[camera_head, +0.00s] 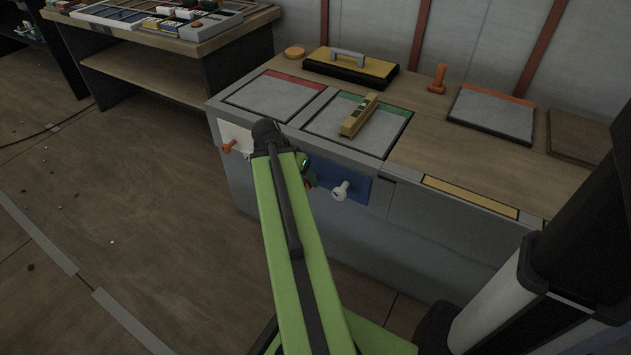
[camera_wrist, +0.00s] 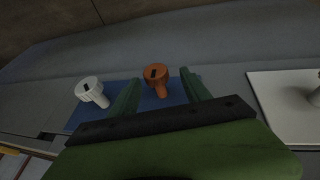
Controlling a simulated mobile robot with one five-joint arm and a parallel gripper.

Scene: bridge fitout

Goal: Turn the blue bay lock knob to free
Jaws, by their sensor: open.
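The blue panel (camera_head: 359,185) is on the cabinet front and carries a white knob (camera_head: 341,190) and an orange knob. In the wrist view the blue panel (camera_wrist: 77,118) shows the white knob (camera_wrist: 90,91) at left and the orange knob (camera_wrist: 156,77) near the middle. Both have a dark mark on the wide end. My gripper (camera_wrist: 160,91) is open, with one green finger on each side of the orange knob; I cannot tell whether they touch it. In the head view my arm mostly hides the gripper and this orange knob.
A white panel (camera_head: 233,131) with another orange knob (camera_head: 228,147) is left of the blue one. On the cabinet top lie a yellow level-like bar (camera_head: 359,114) on a green-edged pad, a yellow-black handled block (camera_head: 351,68) and an orange peg (camera_head: 437,79). Floor at left is open.

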